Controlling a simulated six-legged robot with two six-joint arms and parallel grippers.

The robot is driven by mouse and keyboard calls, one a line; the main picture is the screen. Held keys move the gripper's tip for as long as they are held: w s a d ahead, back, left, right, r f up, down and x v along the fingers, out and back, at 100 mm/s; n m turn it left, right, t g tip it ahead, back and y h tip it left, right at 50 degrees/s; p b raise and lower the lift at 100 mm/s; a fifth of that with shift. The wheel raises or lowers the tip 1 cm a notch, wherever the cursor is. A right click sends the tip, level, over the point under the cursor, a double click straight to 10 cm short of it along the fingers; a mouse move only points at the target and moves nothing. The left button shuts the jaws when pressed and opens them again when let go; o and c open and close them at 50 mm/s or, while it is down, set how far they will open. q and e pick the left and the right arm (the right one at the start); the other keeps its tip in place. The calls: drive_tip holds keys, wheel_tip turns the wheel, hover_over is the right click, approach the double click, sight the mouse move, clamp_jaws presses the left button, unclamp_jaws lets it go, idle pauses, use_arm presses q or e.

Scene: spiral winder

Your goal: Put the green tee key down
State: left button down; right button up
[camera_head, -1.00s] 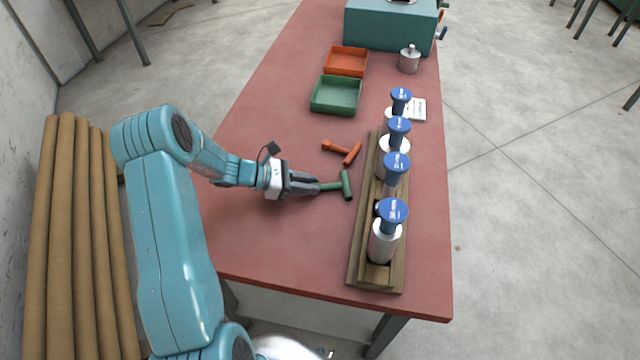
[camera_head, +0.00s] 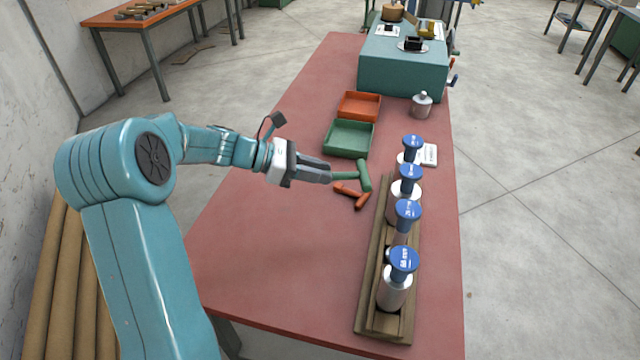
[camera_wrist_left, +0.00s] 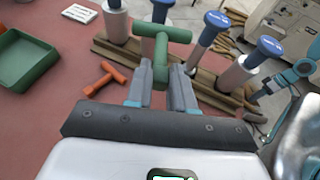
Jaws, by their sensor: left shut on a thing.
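The green tee key (camera_head: 363,175) is held in my left gripper (camera_head: 328,174), its crossbar sticking out past the fingertips. In the left wrist view the tee key (camera_wrist_left: 162,33) stands between the two shut fingers (camera_wrist_left: 160,80). It appears raised above the red table, just in front of the green tray (camera_head: 348,139). The orange tee key (camera_head: 352,194) lies on the table just below it in the head view; it also shows in the left wrist view (camera_wrist_left: 104,78). My right gripper is not in view.
An orange tray (camera_head: 359,105) sits behind the green tray. A wooden rack (camera_head: 372,300) with several blue-topped cylinders runs along the right side. A metal pot (camera_head: 421,106) and a teal machine (camera_head: 403,75) stand farther back. The table's near left is clear.

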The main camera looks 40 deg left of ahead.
use_arm(q)
drive_tip(key=shift+r, duration=0.5)
